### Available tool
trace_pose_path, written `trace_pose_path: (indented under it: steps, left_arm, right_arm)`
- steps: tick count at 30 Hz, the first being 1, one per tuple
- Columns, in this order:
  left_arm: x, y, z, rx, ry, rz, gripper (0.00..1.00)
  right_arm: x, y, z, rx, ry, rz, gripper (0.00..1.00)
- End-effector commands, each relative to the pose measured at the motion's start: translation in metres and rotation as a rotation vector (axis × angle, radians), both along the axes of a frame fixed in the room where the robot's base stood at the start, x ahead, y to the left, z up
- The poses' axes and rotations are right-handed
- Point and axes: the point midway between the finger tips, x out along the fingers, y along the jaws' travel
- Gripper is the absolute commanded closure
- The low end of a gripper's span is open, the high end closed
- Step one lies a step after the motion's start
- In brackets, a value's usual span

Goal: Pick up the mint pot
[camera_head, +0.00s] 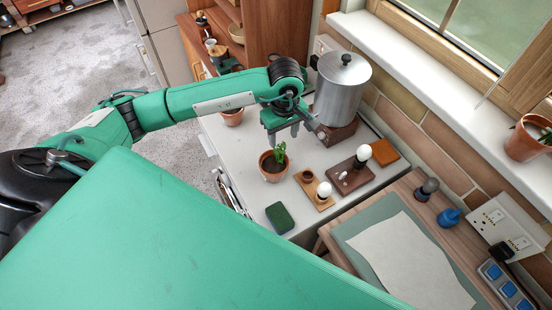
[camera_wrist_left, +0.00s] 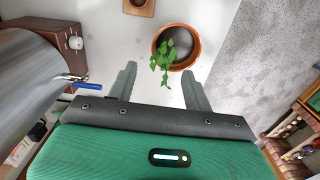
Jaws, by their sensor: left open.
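The mint pot (camera_head: 273,167) is a terracotta pot with dark soil and a small green leafy plant. It stands upright on the white worktop. It also shows in the left wrist view (camera_wrist_left: 187,62), just beyond the fingertips, toward the right finger. My left gripper (camera_head: 284,138) is open and empty, above and slightly behind the pot in the head view. In the left wrist view its two fingers (camera_wrist_left: 159,70) stand apart, and the plant's leaves hang between their lines. They do not appear to touch the pot. My right gripper is out of view.
A steel urn (camera_head: 341,88) stands on a brown base behind my gripper. Small wooden boards (camera_head: 318,196) with a cup and white egg-like items lie right of the pot. A green sponge (camera_head: 280,217) lies in front. Another terracotta pot (camera_head: 232,119) sits beneath my arm.

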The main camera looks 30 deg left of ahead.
Motion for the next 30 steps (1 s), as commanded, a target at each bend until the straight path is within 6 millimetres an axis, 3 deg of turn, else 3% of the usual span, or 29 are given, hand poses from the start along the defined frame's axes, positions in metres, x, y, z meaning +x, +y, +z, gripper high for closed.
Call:
trace_pose_path:
  steps: [8, 15, 20, 26, 30]
  left_arm:
    - [-0.002, 0.001, -0.014, -0.001, 0.003, 0.002, 0.49]
    - [-0.005, 0.002, -0.044, -0.002, 0.003, 0.002, 0.49]
    - [-0.004, 0.002, -0.056, -0.001, 0.001, 0.001, 0.49]
    - [-0.004, 0.002, -0.057, -0.001, -0.001, 0.001, 0.49]
    - [-0.004, 0.002, -0.057, -0.001, -0.001, 0.001, 0.75]
  right_arm:
    - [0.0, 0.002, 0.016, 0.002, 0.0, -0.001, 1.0]
    - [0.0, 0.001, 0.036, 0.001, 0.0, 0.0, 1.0]
    - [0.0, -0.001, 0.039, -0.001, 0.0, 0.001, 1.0]
    - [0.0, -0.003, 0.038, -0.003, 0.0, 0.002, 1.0]
    - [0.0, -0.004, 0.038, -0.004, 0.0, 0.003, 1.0]
